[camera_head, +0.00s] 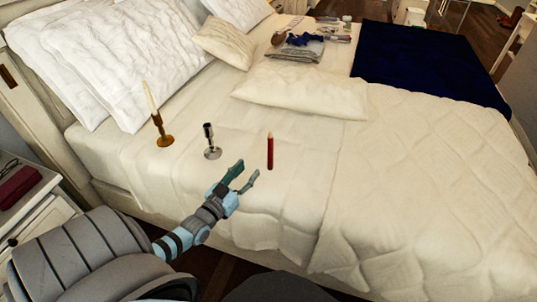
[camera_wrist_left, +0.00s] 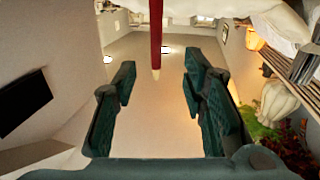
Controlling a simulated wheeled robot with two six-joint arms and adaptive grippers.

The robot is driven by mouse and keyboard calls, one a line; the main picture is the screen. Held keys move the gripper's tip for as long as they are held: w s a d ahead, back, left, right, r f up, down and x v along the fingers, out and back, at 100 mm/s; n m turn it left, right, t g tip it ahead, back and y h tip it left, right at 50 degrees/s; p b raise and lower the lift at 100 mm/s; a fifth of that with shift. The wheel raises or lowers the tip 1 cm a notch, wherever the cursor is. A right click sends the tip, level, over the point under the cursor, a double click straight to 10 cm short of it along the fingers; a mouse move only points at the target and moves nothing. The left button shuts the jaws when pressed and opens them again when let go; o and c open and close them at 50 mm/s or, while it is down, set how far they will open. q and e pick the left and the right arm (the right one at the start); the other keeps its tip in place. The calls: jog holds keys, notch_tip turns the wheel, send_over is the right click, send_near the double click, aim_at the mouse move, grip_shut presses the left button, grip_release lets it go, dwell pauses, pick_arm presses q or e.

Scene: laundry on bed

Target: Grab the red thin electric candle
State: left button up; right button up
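The thin red candle (camera_head: 270,152) with a pale tip stands upright on the bed (camera_head: 300,215). My left gripper (camera_head: 249,172) is open and empty, just left of the candle and nearer to me, with its fingers towards it. In the left wrist view the candle (camera_wrist_left: 156,35) hangs in from the top edge, its pale tip pointing down, in line with the gap between the open fingers (camera_wrist_left: 158,85). The fingers do not appear to touch it. My right gripper is not in view.
A silver candlestick (camera_head: 210,143) and a brass candlestick (camera_head: 163,132) with a cream candle (camera_head: 150,98) stand left of the red candle. A white pillow (camera_head: 300,91) lies behind it. The bed right of it is clear. A nightstand (camera_head: 45,210) stands at the left.

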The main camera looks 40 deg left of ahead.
aim_at(269, 147)
pick_arm(q)
jog(key=w+b, duration=0.1)
jog(key=w, duration=0.1)
jog(key=w+b, duration=0.1)
jog(key=w, duration=0.1)
jog(key=w+b, duration=0.1)
jog(key=w, duration=0.1)
jog(key=shift+w+a+f, duration=0.3)
jog(key=shift+w+a, duration=0.05)
jog(key=shift+w, duration=0.05)
jog(key=w+b, duration=0.1)
jog(key=w, duration=0.1)
jog(key=w+b, duration=0.1)
jog(key=w, duration=0.1)
jog(key=w+r+b, duration=0.1)
jog(key=w+b, duration=0.1)
jog(key=shift+w+a+r, duration=0.1)
jog(key=shift+w+r, duration=0.1)
jog(key=shift+w, duration=0.05)
jog(key=shift+r, duration=0.1)
jog(key=shift+s, duration=0.1)
grip_shut()
